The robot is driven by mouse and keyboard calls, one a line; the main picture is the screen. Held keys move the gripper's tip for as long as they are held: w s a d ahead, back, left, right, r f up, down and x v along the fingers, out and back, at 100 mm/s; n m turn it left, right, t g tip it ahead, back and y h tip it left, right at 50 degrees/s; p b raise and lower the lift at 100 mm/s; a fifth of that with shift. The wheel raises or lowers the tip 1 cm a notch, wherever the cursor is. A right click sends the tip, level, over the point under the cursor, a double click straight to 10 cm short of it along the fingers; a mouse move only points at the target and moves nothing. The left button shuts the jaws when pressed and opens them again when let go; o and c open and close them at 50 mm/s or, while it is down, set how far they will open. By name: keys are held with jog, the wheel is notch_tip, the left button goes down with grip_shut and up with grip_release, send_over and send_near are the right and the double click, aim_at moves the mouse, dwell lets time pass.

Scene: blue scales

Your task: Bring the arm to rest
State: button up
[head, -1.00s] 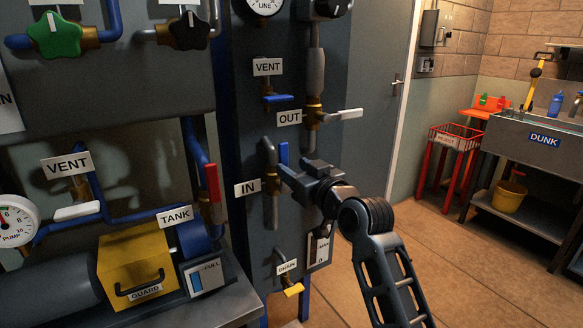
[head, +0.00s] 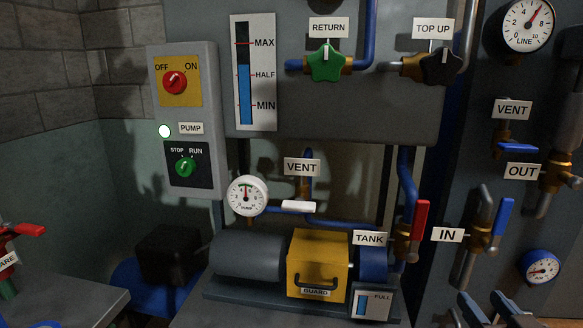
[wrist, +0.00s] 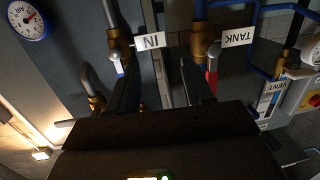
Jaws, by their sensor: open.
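My gripper (head: 488,307) shows at the bottom right edge of the head view, below the IN valve, with its two fingers apart. In the wrist view my gripper (wrist: 160,80) has its two dark fingers spread, with nothing seen held between them. The IN valve's blue lever (head: 503,222) points upward, and no finger is seen touching it in the head view. The IN label (head: 447,235) also shows in the wrist view (wrist: 150,41). The rest of my arm is out of the head picture.
The TANK valve's red lever (head: 420,220) stands upright left of the IN valve. The yellow guard (head: 318,262) sits lower left by the pump. A blue AIR gauge (head: 540,267) is at the right. The pump control box (head: 186,118) is at left.

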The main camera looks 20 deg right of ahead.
jog(key=s+a+f+n+y, duration=0.2)
jog(key=s+a+f+y, duration=0.25)
jog(key=s+a, duration=0.75)
jog(key=s+a+r+n+y+p, duration=0.1)
jog(key=s+a+r+n+y, duration=0.1)
jog(key=s+a, duration=0.7)
jog(key=shift+s+a+r+n+y, duration=0.35)
jog(key=shift+s+a+n+y, duration=0.1)
jog(key=shift+s, duration=0.8)
